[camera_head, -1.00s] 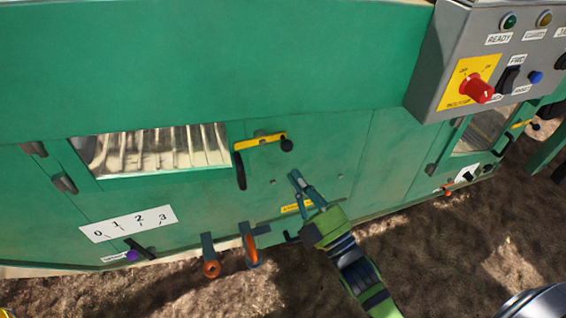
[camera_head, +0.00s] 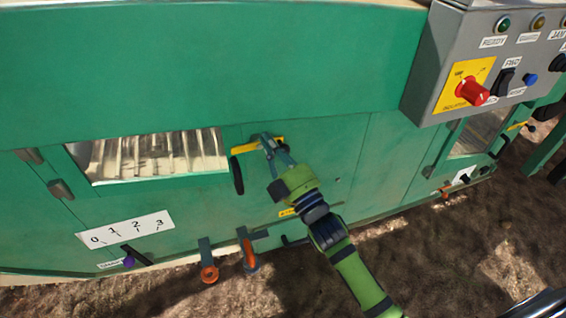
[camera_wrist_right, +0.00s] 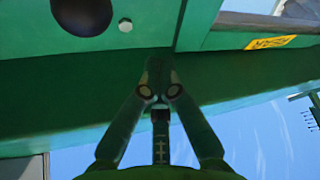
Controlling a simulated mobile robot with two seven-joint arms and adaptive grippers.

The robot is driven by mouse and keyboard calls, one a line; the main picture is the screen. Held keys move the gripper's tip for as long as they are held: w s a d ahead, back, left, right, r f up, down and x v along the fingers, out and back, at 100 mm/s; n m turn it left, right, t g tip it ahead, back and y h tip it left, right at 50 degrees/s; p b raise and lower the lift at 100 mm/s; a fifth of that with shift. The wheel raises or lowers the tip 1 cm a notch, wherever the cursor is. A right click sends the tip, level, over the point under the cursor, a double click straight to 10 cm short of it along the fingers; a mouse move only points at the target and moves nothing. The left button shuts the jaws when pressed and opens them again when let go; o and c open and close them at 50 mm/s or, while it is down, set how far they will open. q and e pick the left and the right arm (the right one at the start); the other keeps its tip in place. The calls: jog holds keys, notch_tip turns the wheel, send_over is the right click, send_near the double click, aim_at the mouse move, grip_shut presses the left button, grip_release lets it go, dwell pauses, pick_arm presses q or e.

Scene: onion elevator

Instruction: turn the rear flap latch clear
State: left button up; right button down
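The latch (camera_head: 245,148) that I take for the rear flap latch is a yellow bar on the green side panel, right of the window. A black grip (camera_head: 238,177) hangs below its left end. My right gripper (camera_head: 267,140) is in front of the bar's right part and hides its knob end. In the right wrist view my right fingers (camera_wrist_right: 159,78) run together at the tips, with no clear gap. A large black round part (camera_wrist_right: 82,14) is up and left of the tips, apart from them. Contact with the latch cannot be told. My left gripper is out of view.
A window (camera_head: 155,157) with pale slats is left of the latch. Two orange-ended levers (camera_head: 209,274) (camera_head: 250,262) stick out below. A 0-to-3 scale plate (camera_head: 126,230) is lower left. A grey control box (camera_head: 430,80) juts out at upper right.

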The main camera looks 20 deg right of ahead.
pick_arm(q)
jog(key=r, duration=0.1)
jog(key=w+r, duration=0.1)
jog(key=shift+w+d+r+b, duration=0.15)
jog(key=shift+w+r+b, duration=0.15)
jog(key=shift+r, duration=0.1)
pick_arm(e)
jog(key=d+f, duration=0.2)
jog(key=f, duration=0.1)
jog(key=shift+w+d+f, duration=0.1)
jog(key=shift+f, duration=0.2)
jog(key=shift+d, duration=0.1)
